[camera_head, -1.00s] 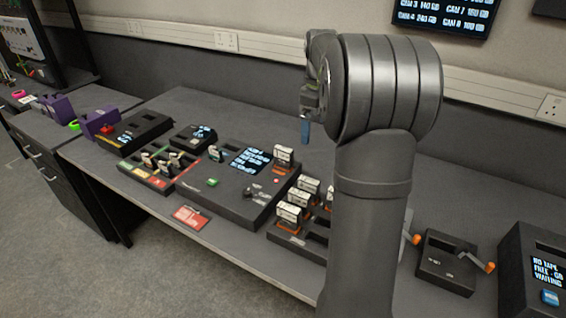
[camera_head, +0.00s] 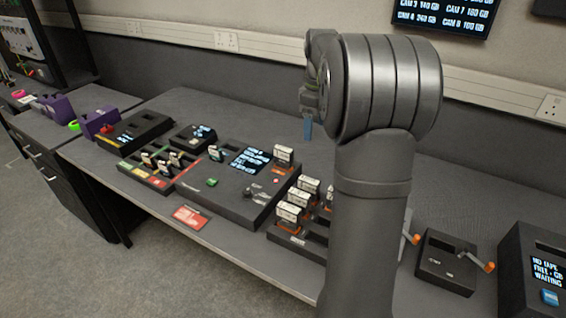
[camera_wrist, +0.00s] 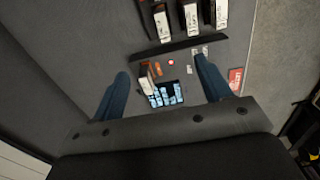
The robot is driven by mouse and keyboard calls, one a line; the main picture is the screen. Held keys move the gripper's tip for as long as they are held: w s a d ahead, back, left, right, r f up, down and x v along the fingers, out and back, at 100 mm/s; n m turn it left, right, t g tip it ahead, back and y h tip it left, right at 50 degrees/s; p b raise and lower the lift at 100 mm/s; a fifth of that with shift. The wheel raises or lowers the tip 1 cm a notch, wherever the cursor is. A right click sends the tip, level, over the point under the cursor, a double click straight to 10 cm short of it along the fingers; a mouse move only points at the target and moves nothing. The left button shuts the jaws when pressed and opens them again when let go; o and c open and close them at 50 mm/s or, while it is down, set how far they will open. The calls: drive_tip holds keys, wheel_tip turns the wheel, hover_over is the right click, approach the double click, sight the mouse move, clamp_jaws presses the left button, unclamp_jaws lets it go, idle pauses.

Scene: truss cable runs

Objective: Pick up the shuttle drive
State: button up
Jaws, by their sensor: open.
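Several upright drives with white labels and orange bases show. One drive (camera_head: 284,154) stands in the right back of the black console (camera_head: 247,205); it shows in the wrist view (camera_wrist: 147,77). Others stand in a dark rack (camera_head: 289,238) to the right, one at its front (camera_head: 289,216). Which one is the shuttle drive I cannot tell. My gripper (camera_wrist: 162,65) is open and empty, high above the console. In the wrist view the console drive lies between its blue fingers, nearer the left one. In the head view a blue fingertip (camera_head: 308,129) shows; my arm hides part of the rack.
The console has a lit screen (camera_head: 250,159) and a green button (camera_head: 212,182). A tray of small drives (camera_head: 160,172) stands left of it. A red card (camera_head: 189,216) lies at the front. A crank box (camera_head: 446,262) stands right. The bench behind the console is clear.

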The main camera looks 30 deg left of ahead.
drive_tip(key=c, duration=0.4)
drive_tip(key=shift+o, duration=0.2)
hover_over(282, 148)
wheel_tip(282, 148, down, 7)
wheel_tip(282, 148, down, 11)
drive_tip(key=shift+s+d+f, duration=0.1)
drive_tip(key=shift+d+f, duration=0.15)
drive_tip(key=shift+f, duration=1.2)
drive_tip(key=shift+d+f, duration=0.1)
drive_tip(key=shift+f, duration=1.2)
